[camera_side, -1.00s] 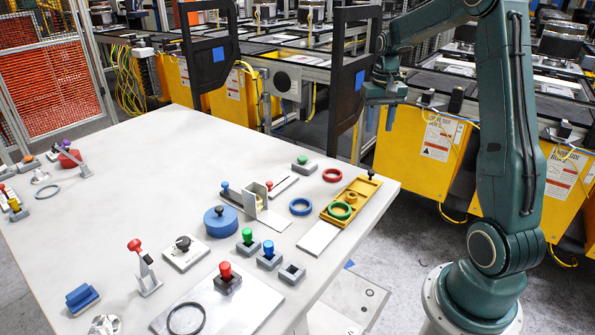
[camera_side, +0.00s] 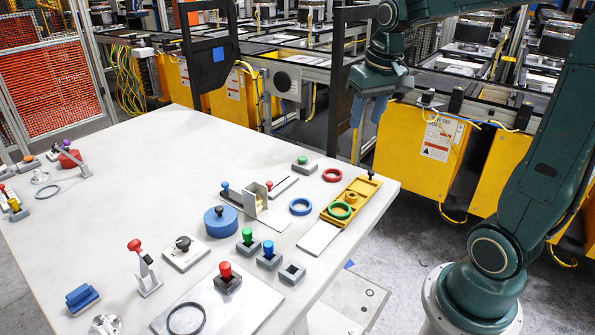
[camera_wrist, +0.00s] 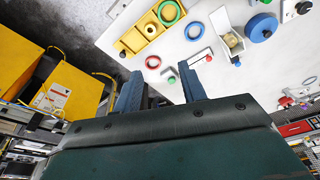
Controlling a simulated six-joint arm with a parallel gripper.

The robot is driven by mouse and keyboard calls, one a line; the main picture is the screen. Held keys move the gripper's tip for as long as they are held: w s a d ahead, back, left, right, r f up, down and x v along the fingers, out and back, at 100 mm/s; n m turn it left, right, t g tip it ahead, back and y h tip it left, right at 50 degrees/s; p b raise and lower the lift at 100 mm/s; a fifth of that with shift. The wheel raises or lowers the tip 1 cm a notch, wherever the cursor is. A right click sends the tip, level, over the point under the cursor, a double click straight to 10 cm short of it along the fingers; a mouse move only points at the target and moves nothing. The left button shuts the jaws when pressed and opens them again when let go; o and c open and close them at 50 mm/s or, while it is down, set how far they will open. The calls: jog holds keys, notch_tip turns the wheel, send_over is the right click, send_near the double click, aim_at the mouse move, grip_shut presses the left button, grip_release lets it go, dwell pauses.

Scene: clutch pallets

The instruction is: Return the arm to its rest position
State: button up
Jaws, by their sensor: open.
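My gripper (camera_side: 370,108) is open and empty. In the side view it hangs in the air beyond the far right corner of the white table (camera_side: 150,160), higher than the tabletop, with its blue fingers pointing down. In the wrist view the two blue fingers of my gripper (camera_wrist: 160,92) stand well apart with nothing between them. The table top (camera_wrist: 110,37) lies beyond them.
A yellow fixture (camera_side: 366,188) with a green ring (camera_side: 340,210) lies near the table's right corner. A red ring (camera_side: 332,175) and a blue ring (camera_side: 300,206) lie beside it. Yellow machine cabinets (camera_side: 420,135) and a black frame (camera_side: 350,80) stand behind my gripper.

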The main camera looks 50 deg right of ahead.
jog(key=s+a+n+t+y, duration=0.1)
jog(key=s+a+n+t, duration=0.2)
jog(key=s+a, duration=0.9)
jog(key=shift+s+a+n, duration=0.4)
jog(key=shift+a+n, duration=0.2)
jog(key=shift+n, duration=0.4)
jog(key=shift+f, duration=0.1)
dwell(0.4)
